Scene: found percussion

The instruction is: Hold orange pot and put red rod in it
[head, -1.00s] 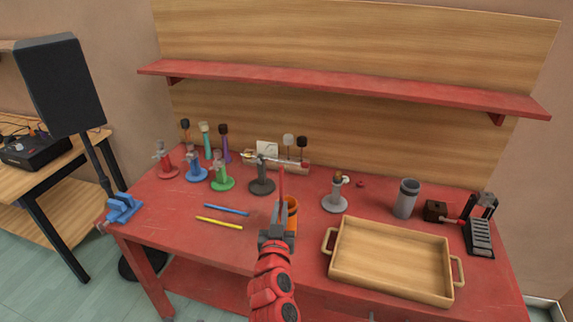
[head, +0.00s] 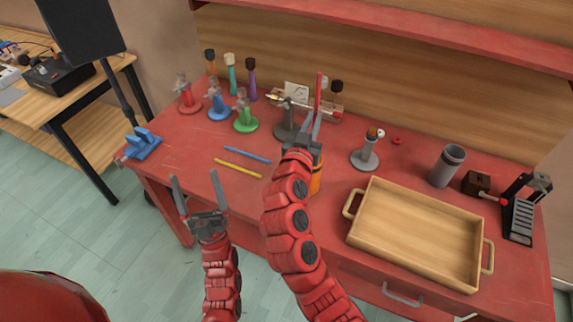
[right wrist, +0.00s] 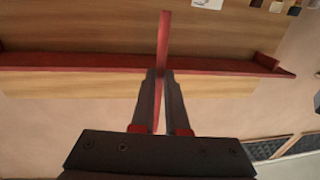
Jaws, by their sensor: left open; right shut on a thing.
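My right gripper (head: 316,122) is shut on the upright red rod (head: 319,90) above the bench. In the right wrist view, the rod (right wrist: 164,40) stands between the two fingers (right wrist: 161,78) and sticks out past their tips. The orange pot (head: 316,178) stands on the red bench, mostly hidden behind my right arm; its opening is not visible. My left gripper (head: 200,190) is open and empty, left of the pot, in front of the bench's front edge.
A blue rod (head: 247,155) and a yellow rod (head: 238,168) lie left of the pot. A wooden tray (head: 352,203) sits to the right. Coloured stands, a grey stand (head: 366,155) and a grey cup (head: 446,165) line the back. A red shelf (head: 420,28) hangs above.

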